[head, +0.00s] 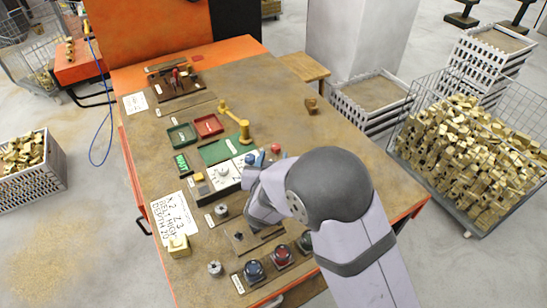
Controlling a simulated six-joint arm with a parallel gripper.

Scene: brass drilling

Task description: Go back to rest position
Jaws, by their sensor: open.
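My arm reaches in from the lower right over the workbench (170,140). Its dark grey joint and pale lilac links cover the bench's right middle part. The arm's end points down near the white control panel (222,178) and a brown fixture plate (238,238). My gripper's fingers are hidden behind my own arm links. I cannot see whether they touch anything. A brass block (178,246) sits on the handwritten note sheet (172,212) at the left front, apart from the arm.
Red (208,125) and green (182,135) trays and a yellow-handled tool (243,130) lie farther back. Blue (254,271) and red (282,256) knobs stand at the front. A wire basket of brass parts (465,150) is right of the bench. The bench's back right is mostly clear.

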